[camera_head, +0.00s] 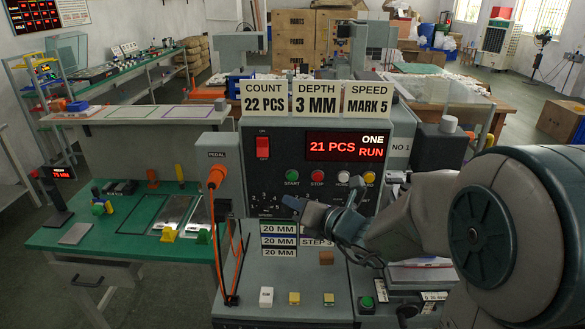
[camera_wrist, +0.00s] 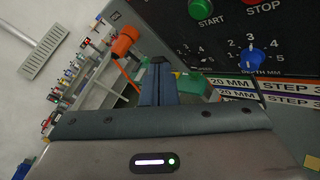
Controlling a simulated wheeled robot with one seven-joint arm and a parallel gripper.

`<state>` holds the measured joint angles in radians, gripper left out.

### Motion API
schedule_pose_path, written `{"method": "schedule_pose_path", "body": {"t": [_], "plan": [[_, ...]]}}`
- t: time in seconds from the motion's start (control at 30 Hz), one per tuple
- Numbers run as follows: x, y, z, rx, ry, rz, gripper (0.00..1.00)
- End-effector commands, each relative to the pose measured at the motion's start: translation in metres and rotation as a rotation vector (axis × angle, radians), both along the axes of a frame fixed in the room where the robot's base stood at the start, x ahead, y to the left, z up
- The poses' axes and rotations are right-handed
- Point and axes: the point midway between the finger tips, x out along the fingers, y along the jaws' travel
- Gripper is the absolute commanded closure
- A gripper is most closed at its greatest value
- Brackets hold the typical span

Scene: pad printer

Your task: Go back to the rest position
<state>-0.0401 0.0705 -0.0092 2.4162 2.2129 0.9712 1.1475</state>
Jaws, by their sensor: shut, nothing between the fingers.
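My gripper (camera_head: 288,203) is in front of the lower part of the pad printer's dark control panel (camera_head: 283,170), left of centre, and hides part of the dials there. In the wrist view my gripper (camera_wrist: 158,72) is shut and empty, its fingers together. The green start button (camera_head: 292,175) and red stop button (camera_head: 317,176) are above it. In the wrist view, the blue depth knob (camera_wrist: 250,60) is to the right of my fingers and apart from them. The red display (camera_head: 346,145) reads 21 PCS, ONE RUN.
Cards on top (camera_head: 317,99) read 22 PCS, 3 MM and MARK 5. An orange pedal plug (camera_head: 217,176) with a cable is left of the panel. A green workbench (camera_head: 130,240) stands at the left. Small blocks (camera_head: 294,298) stand on the machine's front deck. Open floor lies at the lower left.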

Motion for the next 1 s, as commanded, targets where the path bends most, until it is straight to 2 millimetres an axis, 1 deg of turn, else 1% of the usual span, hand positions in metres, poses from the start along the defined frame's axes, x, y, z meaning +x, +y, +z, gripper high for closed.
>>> {"method": "schedule_pose_path", "body": {"t": [0.07, 0.17, 0.33, 0.43, 0.53, 0.67, 0.77, 0.87, 1.0], "plan": [[-0.006, 0.004, 0.002, -0.041, -0.027, 0.035, 1.00], [-0.024, 0.012, 0.005, -0.155, -0.101, 0.132, 1.00], [-0.070, 0.025, 0.003, -0.450, -0.303, 0.382, 1.00], [-0.098, 0.025, -0.002, -0.628, -0.431, 0.535, 1.00], [-0.123, 0.021, -0.010, -0.804, -0.561, 0.691, 1.00], [-0.153, 0.007, -0.021, -1.028, -0.730, 0.898, 1.00], [-0.173, -0.010, -0.030, -1.195, -0.855, 1.065, 1.00], [-0.189, -0.030, -0.038, -1.358, -0.976, 1.240, 1.00], [-0.207, -0.065, -0.045, -1.573, -1.129, 1.501, 1.00]]}}
